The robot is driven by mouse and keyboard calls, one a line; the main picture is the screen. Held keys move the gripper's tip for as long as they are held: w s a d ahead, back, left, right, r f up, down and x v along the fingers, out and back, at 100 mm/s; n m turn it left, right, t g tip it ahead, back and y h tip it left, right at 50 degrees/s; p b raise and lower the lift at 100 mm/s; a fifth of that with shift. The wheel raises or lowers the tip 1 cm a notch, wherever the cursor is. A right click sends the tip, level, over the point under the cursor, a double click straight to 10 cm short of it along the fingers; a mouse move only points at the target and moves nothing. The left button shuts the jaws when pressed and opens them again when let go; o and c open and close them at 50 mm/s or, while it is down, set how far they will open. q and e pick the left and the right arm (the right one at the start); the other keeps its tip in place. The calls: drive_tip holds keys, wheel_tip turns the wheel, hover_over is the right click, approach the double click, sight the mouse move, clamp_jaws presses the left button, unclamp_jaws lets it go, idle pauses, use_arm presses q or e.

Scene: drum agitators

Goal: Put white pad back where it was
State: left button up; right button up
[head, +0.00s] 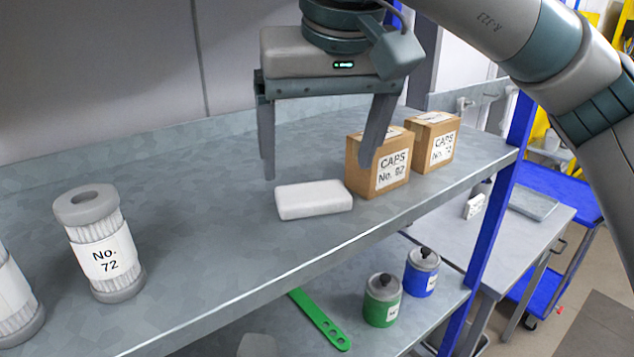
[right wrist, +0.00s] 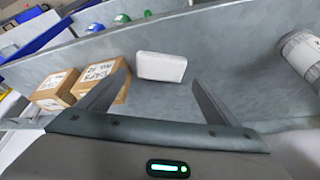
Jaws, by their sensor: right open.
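The white pad (head: 314,199) lies flat on the upper metal shelf, left of the two cardboard boxes. It also shows in the right wrist view (right wrist: 161,67), beyond and between my fingertips. My right gripper (head: 318,172) is open and empty above the shelf, its fingers pointing down and spread wider than the pad. One finger is in front of the nearer box in the head view. In the right wrist view my right gripper (right wrist: 158,78) has nothing between its fingers. My left gripper is not in view.
A box marked CAPS No. 92 (head: 392,178) stands close right of the pad, with another CAPS box (head: 442,150) behind. A No. 72 filter cartridge (head: 103,256) stands left on the shelf (head: 210,200). Green (head: 382,303) and blue (head: 421,275) canisters stand on the lower shelf.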

drive_tip(key=b+v, duration=0.1)
drive_tip(key=v, duration=0.5)
drive_tip(key=shift+s, duration=0.1)
idle(0.5)
